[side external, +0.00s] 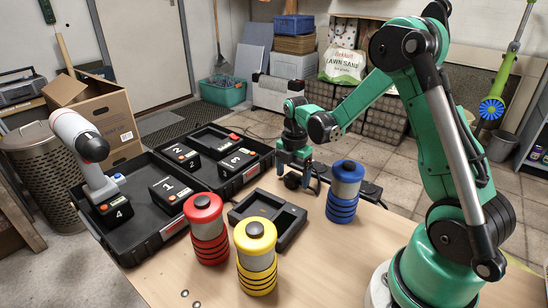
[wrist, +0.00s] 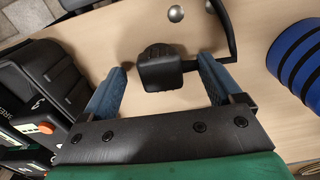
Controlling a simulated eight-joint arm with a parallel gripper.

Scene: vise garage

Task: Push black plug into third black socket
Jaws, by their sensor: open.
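The black plug (wrist: 158,68) lies on the wooden table, with its black cable curving away to the right in the wrist view. My gripper (wrist: 162,70) is open, with one blue finger on each side of the plug and visible gaps between. In the side view my gripper (side external: 299,181) is low over the table and the plug (side external: 292,181) shows dark between the fingers. A black strip (side external: 371,191), apparently the socket strip, lies behind the blue-topped canister, which hides part of it. I cannot make out its single sockets.
The blue canister (side external: 344,192) stands close right of my gripper. Red (side external: 206,228) and yellow (side external: 255,257) canisters and a black tray (side external: 289,232) stand in front. Open black cases (side external: 137,245) with numbered boxes are at left.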

